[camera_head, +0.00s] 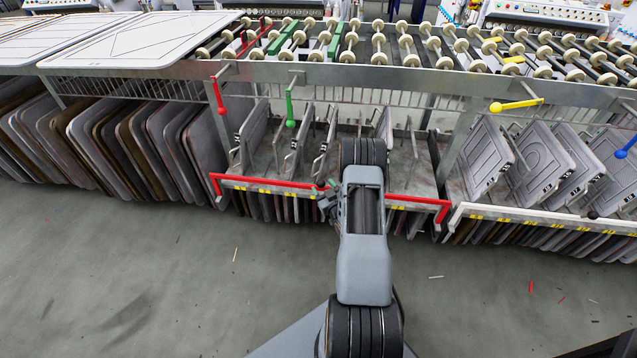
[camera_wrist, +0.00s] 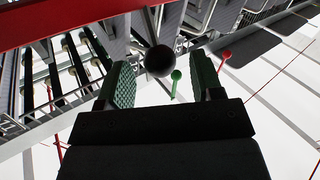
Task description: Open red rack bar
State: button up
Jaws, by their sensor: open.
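My gripper (camera_wrist: 163,78) is open, with green-padded fingers apart and nothing clamped. In the head view my gripper (camera_head: 328,200) is at the bar's middle, partly hidden by my arm.
Grey plates (camera_head: 255,135) stand in the rack behind the bar. Levers with red (camera_head: 220,105), green (camera_head: 290,115), yellow (camera_head: 515,104) and blue (camera_head: 625,147) handles hang above. A white bar (camera_head: 530,219) fronts the right rack. The floor (camera_head: 170,270) in front is mostly clear.

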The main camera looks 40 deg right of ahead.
aim_at(319, 181)
jog(key=shift+w+d+b, duration=0.15)
jog(key=shift+w+d, duration=0.05)
jog(key=shift+w, duration=0.9)
jog(key=shift+w+d+b, duration=0.15)
jog(key=shift+w+d, duration=0.05)
jog(key=shift+w, duration=0.85)
grip_shut()
